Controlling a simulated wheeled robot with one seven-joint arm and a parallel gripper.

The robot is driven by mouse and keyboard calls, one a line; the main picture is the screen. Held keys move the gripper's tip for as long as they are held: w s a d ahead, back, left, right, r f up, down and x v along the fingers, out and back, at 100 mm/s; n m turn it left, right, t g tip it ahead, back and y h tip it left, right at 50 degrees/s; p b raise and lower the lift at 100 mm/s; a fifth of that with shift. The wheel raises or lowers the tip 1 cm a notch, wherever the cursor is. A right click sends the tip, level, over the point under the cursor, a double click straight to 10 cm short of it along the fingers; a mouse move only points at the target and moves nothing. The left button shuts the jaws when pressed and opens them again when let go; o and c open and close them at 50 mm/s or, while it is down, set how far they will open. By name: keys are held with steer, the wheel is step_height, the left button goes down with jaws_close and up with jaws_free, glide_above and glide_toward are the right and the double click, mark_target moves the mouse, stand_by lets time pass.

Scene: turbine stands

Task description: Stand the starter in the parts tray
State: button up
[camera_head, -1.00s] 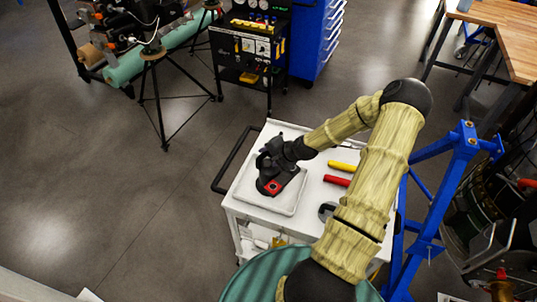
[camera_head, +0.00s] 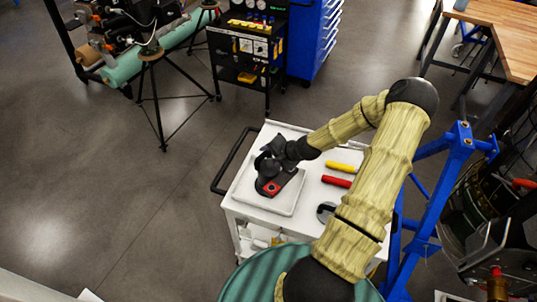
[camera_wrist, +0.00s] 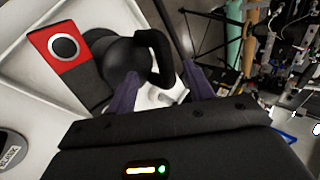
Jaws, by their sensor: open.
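The starter (camera_head: 272,187) has a black body and a red block with a round dark spot ringed in white. It rests inside the white parts tray (camera_head: 286,212) on the cart. In the wrist view the red block of the starter (camera_wrist: 62,48) faces the camera, beside a rounded black body and a black curved part. My gripper (camera_head: 266,160) is low over the tray, at the starter's far end. In the wrist view my gripper (camera_wrist: 160,86) has its two dark fingers spread around the black curved part's end. Whether they touch it is unclear.
The white cart (camera_head: 244,214) also carries a yellow-handled tool (camera_head: 341,167), a red-handled tool (camera_head: 336,181) and a dark round item (camera_head: 325,211) right of the tray. A black rail (camera_head: 232,165) runs along its left side. A blue stand (camera_head: 440,190) is close on the right.

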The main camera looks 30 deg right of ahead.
steer(key=shift+p+v, duration=1.4)
steer(key=shift+v, duration=0.9)
steer(key=shift+w, duration=0.1)
steer(key=shift+a, duration=0.25)
steer(key=s+a+r+n+g+h+b, duration=0.3)
steer(key=s+a+r+n+g+b, duration=0.2)
steer(key=s+a+r+n, duration=0.8)
steer(key=s+a+b, duration=0.1)
steer(key=s+a, duration=0.1)
steer(key=a, duration=0.1)
steer(key=shift+s+g, duration=0.3)
steer(key=shift+s, duration=0.05)
steer(key=shift+w+a+r, duration=0.1)
